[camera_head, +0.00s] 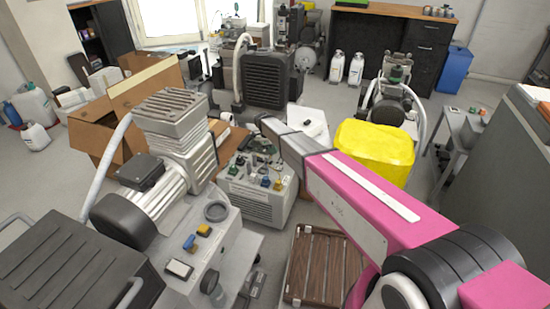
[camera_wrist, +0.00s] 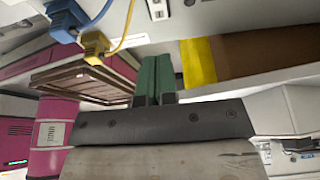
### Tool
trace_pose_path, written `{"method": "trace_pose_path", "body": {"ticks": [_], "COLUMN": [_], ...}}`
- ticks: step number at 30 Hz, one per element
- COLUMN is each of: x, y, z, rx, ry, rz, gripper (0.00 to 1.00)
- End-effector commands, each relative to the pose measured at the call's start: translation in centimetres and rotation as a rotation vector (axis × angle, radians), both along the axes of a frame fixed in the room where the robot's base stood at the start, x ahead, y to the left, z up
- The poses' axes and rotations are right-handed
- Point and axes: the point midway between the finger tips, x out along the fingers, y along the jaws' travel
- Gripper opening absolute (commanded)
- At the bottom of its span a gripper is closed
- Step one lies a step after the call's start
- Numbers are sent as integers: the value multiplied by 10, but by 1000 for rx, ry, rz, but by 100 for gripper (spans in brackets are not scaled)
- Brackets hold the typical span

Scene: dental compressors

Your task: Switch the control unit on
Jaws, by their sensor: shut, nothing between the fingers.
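A light grey unit (camera_head: 258,200) with coloured fittings on top stands on the floor mid-picture, behind the wooden crate. I cannot tell surely whether it is the control unit. My arm reaches over toward it; my gripper's fingers cannot be made out in the head view. In the wrist view my gripper (camera_wrist: 154,68) shows two green fingers closed together and empty. Beyond the tips is a pale panel with a small grey part (camera_wrist: 157,9). A blue plug (camera_wrist: 66,18) and a yellow plug (camera_wrist: 96,46) with cables sit at upper left. Contact cannot be judged, nor any switch's state.
A large compressor (camera_head: 172,140) stands at left front, with a dark-lidded unit (camera_head: 65,265) beside it. A brown slatted crate (camera_head: 325,262) lies on the floor. A yellow bundle (camera_head: 375,152) is right of the grey unit. Cardboard boxes (camera_head: 105,125) stand behind left.

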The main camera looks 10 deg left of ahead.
Motion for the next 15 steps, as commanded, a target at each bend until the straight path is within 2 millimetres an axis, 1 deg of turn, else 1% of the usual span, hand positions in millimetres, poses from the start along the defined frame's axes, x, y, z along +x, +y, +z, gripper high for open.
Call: {"method": "trace_pose_path", "body": {"ticks": [1,3,6,10,15], "x": [0,1,2,2,2], "y": [3,7,11,14,15], "z": [9,20,32,40,43], "rx": [1,1,1,0,0], "ry": [-1,-1,0,0,0], "rz": [0,0,-1,0,0], "gripper": [0,0,0,0,0]}}
